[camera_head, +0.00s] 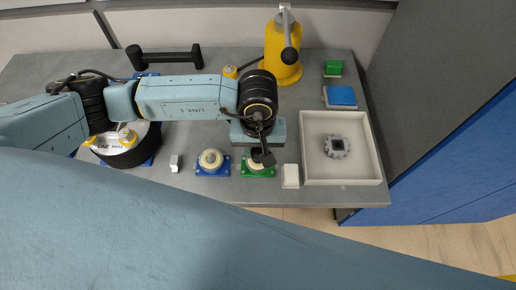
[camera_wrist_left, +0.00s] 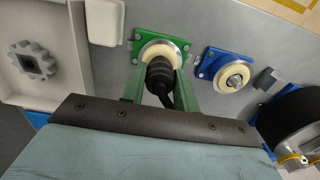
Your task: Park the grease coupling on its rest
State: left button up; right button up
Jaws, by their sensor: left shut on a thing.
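My left gripper (camera_head: 262,152) reaches down over the green-based mount at the front of the bench. In the left wrist view its two fingers are closed on the black grease coupling (camera_wrist_left: 159,74), whose dark hose trails off to one side. The coupling's tip is over the cream ring of the green mount (camera_wrist_left: 160,50); I cannot tell whether it touches or is seated. The blue mount (camera_head: 212,162) beside it has a cream ring and a bare metal nipple (camera_wrist_left: 234,81). Which fixture is the rest is not clear. My right gripper is not in view.
A white tray (camera_head: 306,170) with a grey gear (camera_head: 337,146) stands at the right, with a white block (camera_head: 290,176) beside it. A yellow canister (camera_head: 281,58) and a black bar (camera_head: 164,56) stand at the back.

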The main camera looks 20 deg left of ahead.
pick_arm(q)
jog(key=shift+r+p, duration=0.3)
jog(key=shift+r, duration=0.85)
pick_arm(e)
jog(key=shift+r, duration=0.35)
